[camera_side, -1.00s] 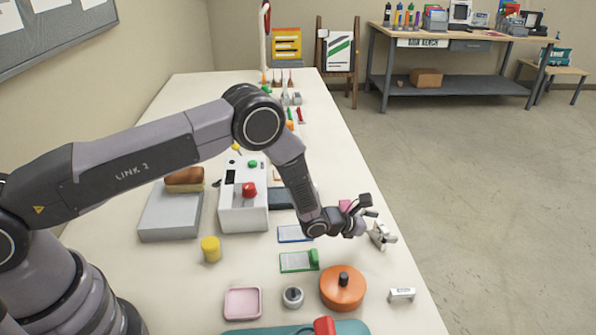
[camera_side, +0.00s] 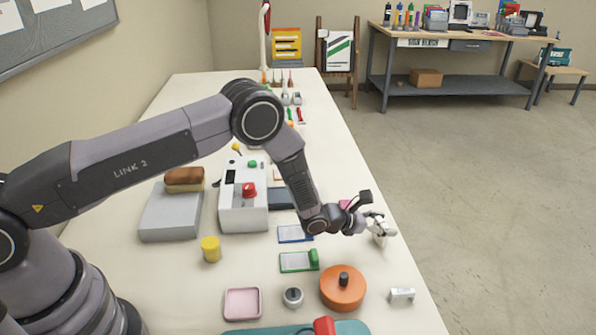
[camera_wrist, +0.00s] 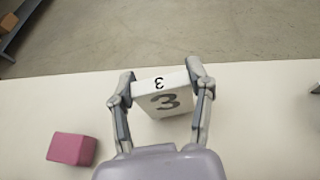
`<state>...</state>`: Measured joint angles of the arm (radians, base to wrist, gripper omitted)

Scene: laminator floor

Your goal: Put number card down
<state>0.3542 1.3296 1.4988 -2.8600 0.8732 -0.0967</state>
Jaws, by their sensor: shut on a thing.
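The number card (camera_wrist: 163,101) is a white block with a dark "3" on its front face and a smaller "3" on its top edge. My gripper (camera_wrist: 160,84) is shut on it, with one finger against each side in the wrist view. In the side view my gripper (camera_side: 379,229) is low near the table's right edge, and the card is mostly hidden by the fingers there. I cannot tell whether the card touches the table.
A pink block (camera_wrist: 72,148) lies near the card. An orange round pot (camera_side: 343,290) and a small white block (camera_side: 401,295) stand nearer the camera. Green (camera_side: 298,262) and blue (camera_side: 293,234) framed cards lie left of my gripper. The table's edge (camera_wrist: 110,72) is close beyond the card.

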